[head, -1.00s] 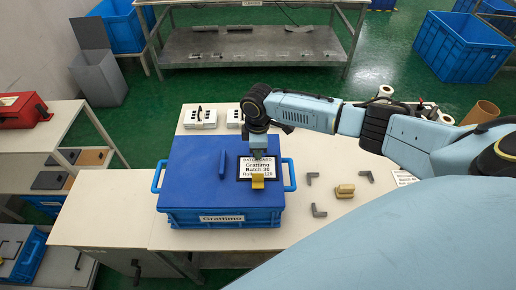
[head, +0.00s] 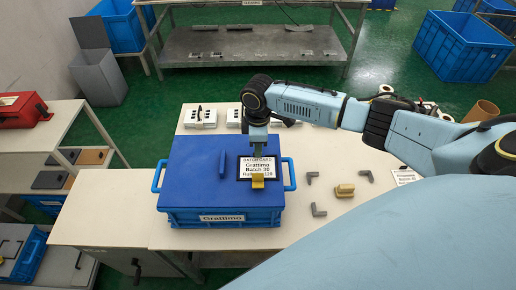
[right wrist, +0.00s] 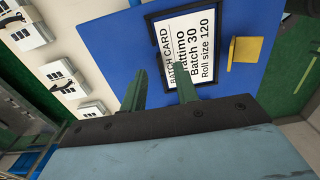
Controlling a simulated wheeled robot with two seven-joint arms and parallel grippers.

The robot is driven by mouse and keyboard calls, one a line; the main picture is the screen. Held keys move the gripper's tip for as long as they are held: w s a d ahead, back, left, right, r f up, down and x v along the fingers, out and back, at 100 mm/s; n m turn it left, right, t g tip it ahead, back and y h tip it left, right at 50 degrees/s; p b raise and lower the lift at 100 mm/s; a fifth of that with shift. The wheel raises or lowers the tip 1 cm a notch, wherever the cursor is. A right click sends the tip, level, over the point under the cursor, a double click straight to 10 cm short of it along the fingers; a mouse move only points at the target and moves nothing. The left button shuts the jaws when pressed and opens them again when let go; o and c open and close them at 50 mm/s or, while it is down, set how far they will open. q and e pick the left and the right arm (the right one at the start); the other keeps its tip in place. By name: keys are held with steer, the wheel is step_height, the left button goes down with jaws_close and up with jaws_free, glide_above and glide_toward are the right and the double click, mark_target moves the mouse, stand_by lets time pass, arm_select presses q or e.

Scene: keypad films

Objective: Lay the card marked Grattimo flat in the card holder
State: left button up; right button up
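The white Grattimo batch card (head: 258,167) lies flat inside the black frame of the card holder (head: 240,176) on the blue lid of a crate. It also shows in the right wrist view (right wrist: 197,50), with part of its print hidden behind a finger. A yellow tab (head: 257,182) stands at the holder's front edge. My right gripper (head: 259,152) is just above the card's far edge. Its two green fingers (right wrist: 160,90) are apart with nothing between them. My left gripper is not in view.
The blue crate (head: 222,218) labelled Grattimo stands on a pale table, with a raised handle (head: 222,163) on its lid. White boxes (head: 200,117) stand behind it. Grey brackets (head: 319,210) and a tan block (head: 344,190) lie to its right, near another card (head: 405,176).

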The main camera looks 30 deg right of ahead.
step_height(320, 180, up, 11)
steer(key=shift+f, duration=0.15)
steer(key=shift+s+f, duration=0.1)
stand_by(0.4)
